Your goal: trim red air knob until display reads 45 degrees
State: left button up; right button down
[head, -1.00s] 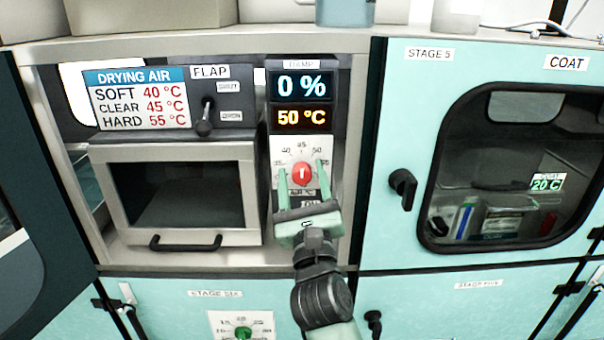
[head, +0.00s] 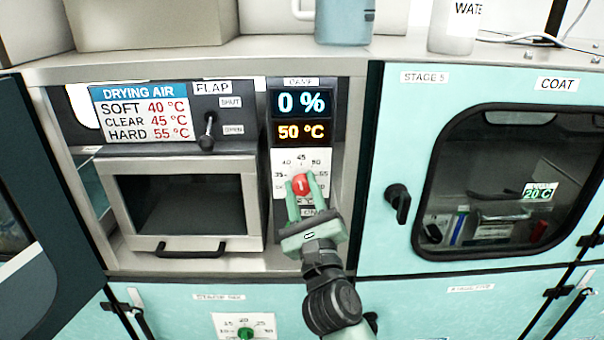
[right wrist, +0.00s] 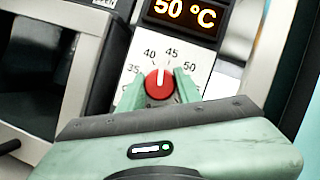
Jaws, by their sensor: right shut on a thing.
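My right gripper (head: 302,181) is shut on the red knob, one green finger on each side. In the right wrist view the knob (right wrist: 159,84) sits between my gripper's fingertips (right wrist: 159,86). Its white pointer line is roughly upright in that picture, toward the gap between 40 and 45. The display (right wrist: 185,14) there also reads 50 °C. My left gripper is not in view.
A drying air card (head: 142,112) lists SOFT 40, CLEAR 45, HARD 55 °C. A black flap lever (head: 207,132) stands left of the display. A damp readout (head: 301,102) shows 0 %. A green knob (head: 245,333) is below; a black handle (head: 398,202) is at right.

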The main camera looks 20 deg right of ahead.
jog(key=n+p, duration=0.1)
jog(key=p, duration=0.1)
jog(key=n+y+p, duration=0.2)
jog(key=n+p, duration=0.1)
jog(key=shift+r+g+p, duration=0.3)
jog(key=shift+g, duration=0.1)
jog(key=shift+f+n+p, duration=0.15)
jog(key=shift+n+p, duration=0.35)
jog(key=shift+n, duration=0.4)
jog(key=shift+f+n+g+y, duration=0.15)
jog(key=shift+n+g+y, duration=0.15)
jog(key=shift+n+y, duration=0.2)
jog(key=c, duration=1)
grip_release()
